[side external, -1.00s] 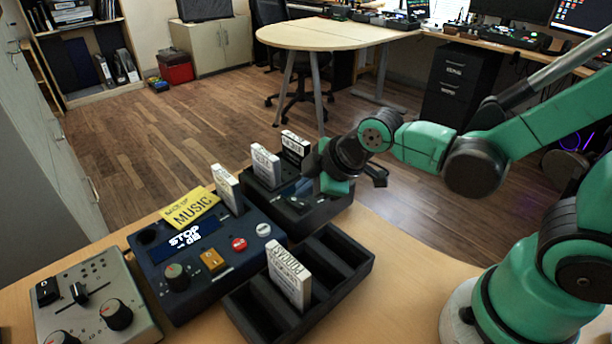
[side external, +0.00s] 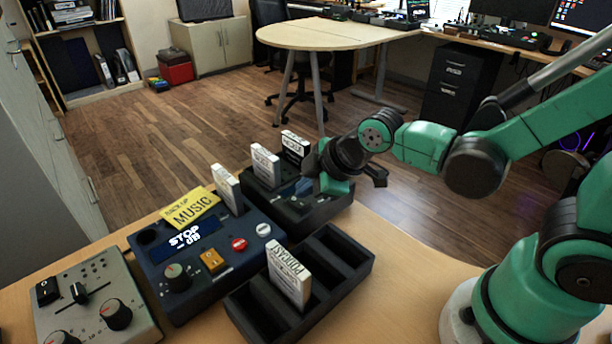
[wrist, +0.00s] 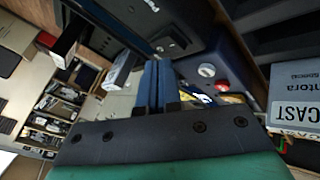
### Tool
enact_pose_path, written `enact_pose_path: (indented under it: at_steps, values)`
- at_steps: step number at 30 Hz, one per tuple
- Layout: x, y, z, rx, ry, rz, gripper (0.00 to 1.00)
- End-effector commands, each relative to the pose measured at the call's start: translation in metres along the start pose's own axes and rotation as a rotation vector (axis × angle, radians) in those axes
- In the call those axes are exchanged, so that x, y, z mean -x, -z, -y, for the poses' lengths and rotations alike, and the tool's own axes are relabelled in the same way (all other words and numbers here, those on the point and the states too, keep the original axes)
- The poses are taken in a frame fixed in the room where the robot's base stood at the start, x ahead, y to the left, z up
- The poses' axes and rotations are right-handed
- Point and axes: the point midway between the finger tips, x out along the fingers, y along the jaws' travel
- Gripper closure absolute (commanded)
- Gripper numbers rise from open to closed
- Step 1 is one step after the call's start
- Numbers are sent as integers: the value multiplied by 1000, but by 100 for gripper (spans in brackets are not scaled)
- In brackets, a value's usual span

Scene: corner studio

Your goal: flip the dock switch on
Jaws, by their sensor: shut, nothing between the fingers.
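The dock (side external: 325,212) is a dark box behind the blue deck, with two white-labelled cartridges (side external: 265,165) standing at its back. My gripper (side external: 303,187) is shut and empty, low over the dock's top. In the wrist view the blue closed fingers (wrist: 153,80) point at the dark dock panel (wrist: 190,20). A small switch-like part (wrist: 170,42) shows just beyond the tips. Its position, on or off, is too small to tell, and I cannot tell whether the fingers touch it. In the side view the fingers and wrist partly hide this area.
The blue deck (side external: 205,262) stands in front left with a lit display, knobs and an upright cartridge. A black slotted tray (side external: 345,262) holds a "PODCAST" cartridge (side external: 289,275). A grey mixer (side external: 95,290) is at far left.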

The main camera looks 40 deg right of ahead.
Motion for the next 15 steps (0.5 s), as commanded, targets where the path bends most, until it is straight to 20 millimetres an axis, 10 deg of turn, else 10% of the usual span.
enact_pose_path:
  at_steps: [15]
  values:
    - [-4,-2,2,0,0,0,100]
